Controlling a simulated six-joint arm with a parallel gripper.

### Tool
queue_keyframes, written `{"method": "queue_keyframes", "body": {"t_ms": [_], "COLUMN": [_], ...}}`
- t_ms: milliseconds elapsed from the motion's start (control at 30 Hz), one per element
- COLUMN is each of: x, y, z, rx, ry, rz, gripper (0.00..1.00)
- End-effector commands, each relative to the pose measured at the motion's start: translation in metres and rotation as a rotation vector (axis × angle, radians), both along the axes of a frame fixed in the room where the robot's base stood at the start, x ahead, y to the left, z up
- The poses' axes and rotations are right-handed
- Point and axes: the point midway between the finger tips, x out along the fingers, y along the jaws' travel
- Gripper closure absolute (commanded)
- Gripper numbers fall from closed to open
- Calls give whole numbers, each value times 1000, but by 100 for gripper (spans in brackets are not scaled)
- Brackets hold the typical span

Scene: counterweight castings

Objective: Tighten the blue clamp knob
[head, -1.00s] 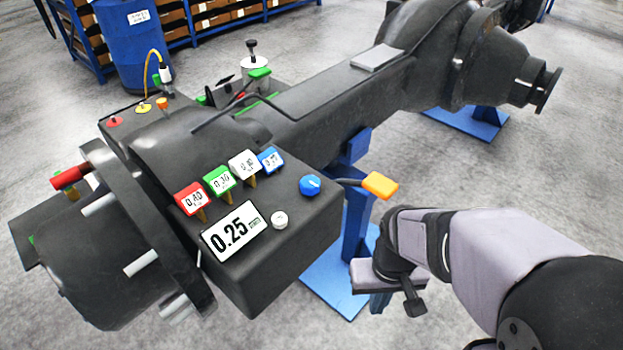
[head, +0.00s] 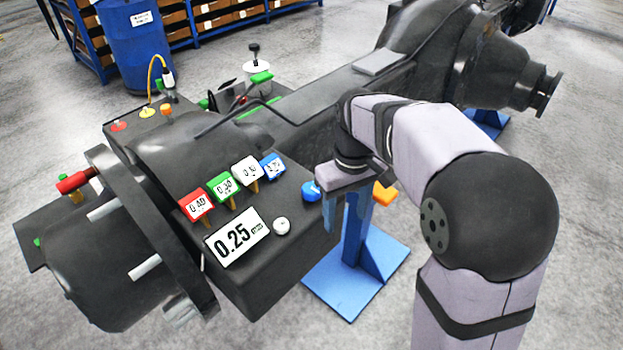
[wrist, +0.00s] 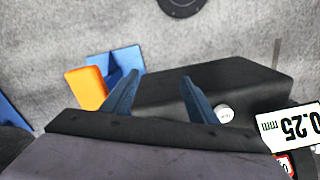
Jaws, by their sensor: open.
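The blue clamp knob (head: 310,190) sits near the right end of the top face of a dark casting block, with its right part hidden by my gripper. My gripper (head: 333,225) is close on the knob's right, its blue fingers pointing down past the block's right edge. In the wrist view the two blue fingers (wrist: 160,77) are spread apart with nothing between them but the dark block behind. I cannot make out the knob in the wrist view. I cannot tell whether a finger touches it.
An orange tab (head: 383,193) lies just right of my gripper. A white 0.25 plate (head: 238,236), a white knob (head: 282,226) and red, green, white and blue tags (head: 272,167) stand on the block. A blue stand (head: 358,250) is below. Grey floor lies in front.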

Motion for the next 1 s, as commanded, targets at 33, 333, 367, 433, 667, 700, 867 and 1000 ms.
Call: {"method": "queue_keyframes", "body": {"t_ms": [33, 333, 367, 433, 667, 700, 867, 1000], "x": [15, 67, 70, 75, 80, 80, 80, 80], "y": [9, 53, 56, 62, 70, 70, 70, 70], "z": [13, 66, 69, 76, 85, 85, 81, 71], "rx": [0, 1, 2, 2, 1, 1, 1, 1], "ry": [-3, -1, -2, -2, -1, -1, -1, 0], "rz": [45, 272, 287, 316, 359, 360, 360, 359], "gripper": [46, 46, 46, 46, 46, 46, 46, 46]}}
